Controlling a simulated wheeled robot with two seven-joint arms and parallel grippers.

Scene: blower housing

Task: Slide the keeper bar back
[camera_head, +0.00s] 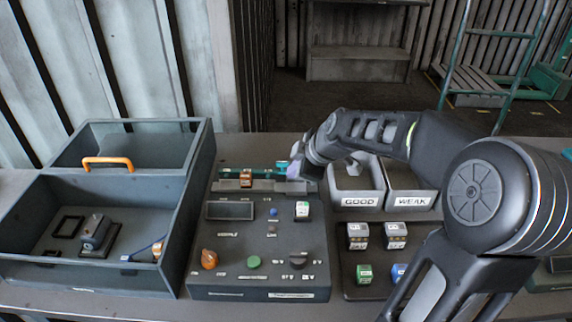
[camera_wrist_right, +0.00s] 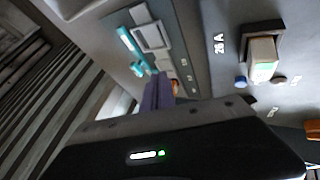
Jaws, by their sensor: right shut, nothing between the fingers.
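A grey control console (camera_head: 263,236) stands in the middle of the bench. A teal bar (camera_head: 262,170), likely the keeper bar, runs along its back edge, with a brown block (camera_head: 245,179) near its left part. My right gripper (camera_head: 293,172) is at the right end of this back strip, fingers shut and empty. In the wrist view, its purple fingers (camera_wrist_right: 159,92) are beside teal parts (camera_wrist_right: 132,45) and a pale square frame (camera_wrist_right: 151,37). I cannot tell whether they touch. My left gripper is not in view.
An open grey box (camera_head: 190,190) with an orange handle (camera_head: 107,162) stands left. Bins marked GOOD (camera_head: 360,201) and WEAK (camera_head: 411,201) stand right, behind a tray of small blocks (camera_head: 358,237). Knobs and a white-topped block (camera_head: 302,210) stand on the console.

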